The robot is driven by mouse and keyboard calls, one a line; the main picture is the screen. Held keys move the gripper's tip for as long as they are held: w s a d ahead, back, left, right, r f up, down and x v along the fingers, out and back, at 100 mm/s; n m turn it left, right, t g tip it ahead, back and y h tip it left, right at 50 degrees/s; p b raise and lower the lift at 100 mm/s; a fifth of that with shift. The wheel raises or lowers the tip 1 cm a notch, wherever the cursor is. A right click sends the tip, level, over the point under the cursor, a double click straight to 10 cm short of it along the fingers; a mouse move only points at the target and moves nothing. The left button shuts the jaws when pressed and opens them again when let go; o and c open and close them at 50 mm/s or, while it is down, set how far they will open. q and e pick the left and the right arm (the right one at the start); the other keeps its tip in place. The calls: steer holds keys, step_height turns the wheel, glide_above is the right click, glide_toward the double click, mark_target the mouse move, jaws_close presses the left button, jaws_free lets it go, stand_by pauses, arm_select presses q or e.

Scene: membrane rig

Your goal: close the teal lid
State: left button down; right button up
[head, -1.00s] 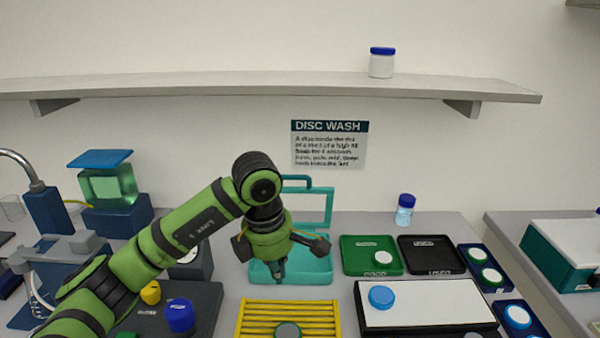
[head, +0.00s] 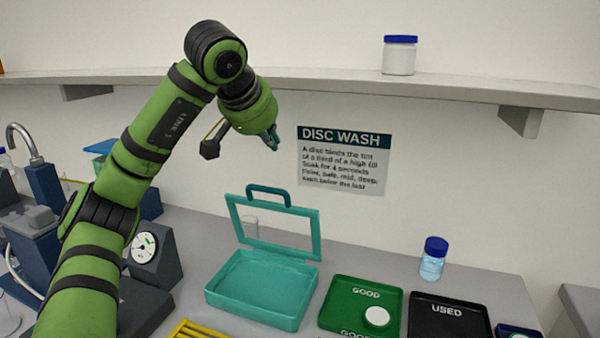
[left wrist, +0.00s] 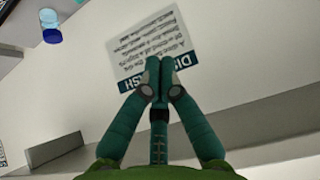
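The teal lid (head: 233,222) is a framed panel with a clear window and a handle (head: 268,190) on its top edge. It stands open, tilted slightly back, at the rear of the teal box (head: 262,317). The box is open at the top and looks empty. My left gripper (head: 273,142) is up in front of the wall, above the lid and apart from it. In the left wrist view its fingertips (left wrist: 160,65) are together with nothing between them. The lid is not visible there. My right gripper is not in view.
A green tray (head: 345,318) with a white disc-like lid and a black tray (head: 440,318) stand right of the box. A blue-capped bottle (head: 433,262) is behind them. A yellow rack (head: 195,330) is in front. A shelf (head: 300,80) runs above.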

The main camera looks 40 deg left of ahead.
mark_target(276, 203)
arm_select(q)
steer(key=f, duration=0.1)
steer(key=w+a+f, duration=0.1)
steer(key=shift+w+a+f, duration=0.25)
steer(key=shift+w+f, duration=0.05)
steer(key=shift+f, duration=0.1)
steer(key=shift+w+d+f+p, duration=0.1)
steer(key=shift+f+p, duration=0.05)
steer(key=shift+f, duration=0.85)
steer(key=shift+w+a+f+p, duration=0.1)
steer(key=shift+w+f+p, duration=0.1)
steer(key=shift+f, duration=0.8)
steer(key=shift+w+d+f+p, duration=0.1)
steer(key=shift+f+p, duration=0.05)
steer(key=shift+f, duration=0.85)
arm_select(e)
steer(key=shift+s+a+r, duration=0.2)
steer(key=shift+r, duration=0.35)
